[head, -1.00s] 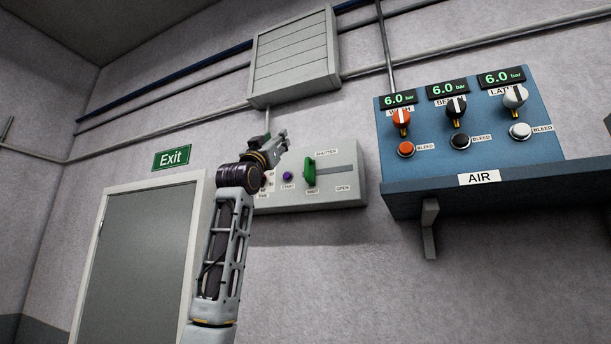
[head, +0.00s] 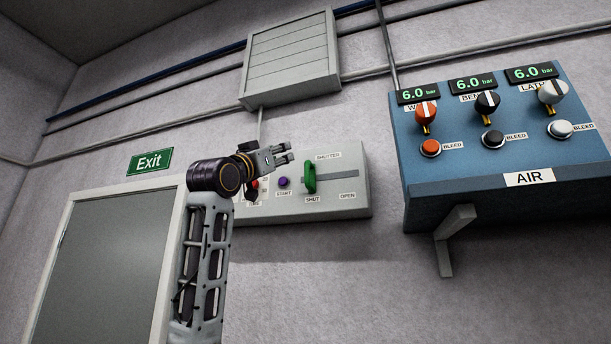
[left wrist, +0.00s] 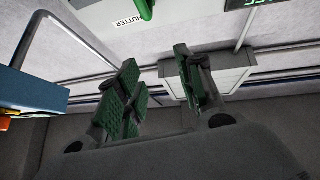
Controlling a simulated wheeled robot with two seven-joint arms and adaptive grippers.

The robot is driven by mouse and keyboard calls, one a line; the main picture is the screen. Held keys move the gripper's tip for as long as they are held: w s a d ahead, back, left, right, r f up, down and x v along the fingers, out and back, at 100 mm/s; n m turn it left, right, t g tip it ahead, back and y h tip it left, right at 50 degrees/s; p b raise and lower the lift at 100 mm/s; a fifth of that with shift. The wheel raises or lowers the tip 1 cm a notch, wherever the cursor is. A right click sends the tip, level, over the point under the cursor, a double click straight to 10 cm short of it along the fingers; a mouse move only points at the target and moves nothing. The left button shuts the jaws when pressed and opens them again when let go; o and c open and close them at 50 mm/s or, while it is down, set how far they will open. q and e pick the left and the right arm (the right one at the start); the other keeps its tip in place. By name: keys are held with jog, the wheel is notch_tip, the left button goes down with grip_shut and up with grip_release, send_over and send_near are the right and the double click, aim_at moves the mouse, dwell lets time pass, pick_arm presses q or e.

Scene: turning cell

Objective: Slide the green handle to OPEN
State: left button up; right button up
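The green handle (head: 310,178) stands at the left end of the slot on the grey shutter panel (head: 345,205), above the SHUT label (head: 313,199). The OPEN label (head: 347,196) is to its right, below the slot's other end. My left gripper (head: 287,154) is just left of the handle and a little higher in the head view, with its fingers apart and empty. In the left wrist view its two fingers (left wrist: 160,90) are spread, and part of the green handle (left wrist: 145,9) shows at the top edge. My right gripper is out of view.
A purple START button (head: 284,182) and a red button, partly behind my gripper, lie left of the handle. A blue AIR panel (head: 480,160) with knobs juts out at right. A slatted grey box (head: 290,65) hangs above. The wall below the shutter panel is clear.

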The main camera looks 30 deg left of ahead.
aim_at(306, 171)
pick_arm(q)
jog(key=shift+w+f+g+h, duration=0.1)
jog(key=shift+w+f+g, duration=0.35)
jog(key=shift+f, duration=0.3)
jog(key=shift+w+f+g+h, duration=0.1)
jog(key=shift+w+f+g, duration=0.25)
jog(key=shift+f+g, duration=0.25)
jog(key=shift+w+f+g+h, duration=0.1)
jog(key=shift+w+f+g, duration=0.3)
jog(key=shift+f, duration=0.45)
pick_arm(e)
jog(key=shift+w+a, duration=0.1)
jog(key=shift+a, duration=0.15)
pick_arm(q)
jog(key=shift+d, duration=0.1)
jog(key=shift+p+x, duration=2)
jog(key=shift+x, duration=2.65)
jog(key=shift+p+x, duration=1)
jog(key=shift+x, duration=1.25)
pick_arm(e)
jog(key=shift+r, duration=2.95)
pick_arm(q)
jog(key=shift+r, duration=0.1)
grip_shut()
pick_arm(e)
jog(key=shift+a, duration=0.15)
